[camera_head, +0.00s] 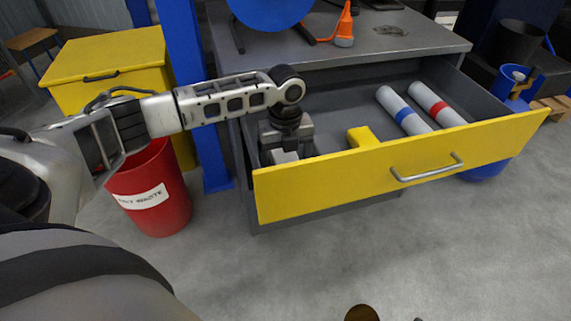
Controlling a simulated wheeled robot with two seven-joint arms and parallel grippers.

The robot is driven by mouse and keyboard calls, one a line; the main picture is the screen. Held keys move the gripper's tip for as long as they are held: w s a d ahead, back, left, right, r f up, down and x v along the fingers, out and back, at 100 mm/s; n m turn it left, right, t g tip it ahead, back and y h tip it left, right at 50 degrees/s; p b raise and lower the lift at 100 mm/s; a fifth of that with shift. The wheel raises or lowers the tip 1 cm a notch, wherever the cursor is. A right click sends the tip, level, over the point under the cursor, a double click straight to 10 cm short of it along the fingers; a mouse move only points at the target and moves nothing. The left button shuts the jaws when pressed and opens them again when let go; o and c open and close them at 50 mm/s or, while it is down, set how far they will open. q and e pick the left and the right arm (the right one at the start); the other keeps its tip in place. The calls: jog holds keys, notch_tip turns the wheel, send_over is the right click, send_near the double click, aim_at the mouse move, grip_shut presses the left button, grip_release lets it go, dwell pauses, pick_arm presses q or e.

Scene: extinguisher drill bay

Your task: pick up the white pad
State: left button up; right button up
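The open drawer (330,187) has a yellow front and a grey inside. My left arm reaches in from the left, and my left gripper (286,146) points down into the drawer's left end, behind the yellow front. A small pale patch (284,157) shows right under the gripper; it may be the white pad, but the gripper and the drawer front hide most of it. I cannot tell whether the fingers are open, shut or touching it. My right gripper is not in view.
A yellow block (362,137) lies in the drawer right of my gripper. Two grey rolls, one with a blue band (403,111) and one with a red band (437,104), lie further right. A red waste bin (152,195) stands left of the drawer. An orange tool (343,29) is on the bench top.

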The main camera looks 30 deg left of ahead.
aim_at(286, 157)
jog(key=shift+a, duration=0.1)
pick_arm(q)
jog(key=c, duration=1.1)
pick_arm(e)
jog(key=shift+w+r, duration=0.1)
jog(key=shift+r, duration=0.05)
pick_arm(q)
jog(key=shift+r, duration=0.15)
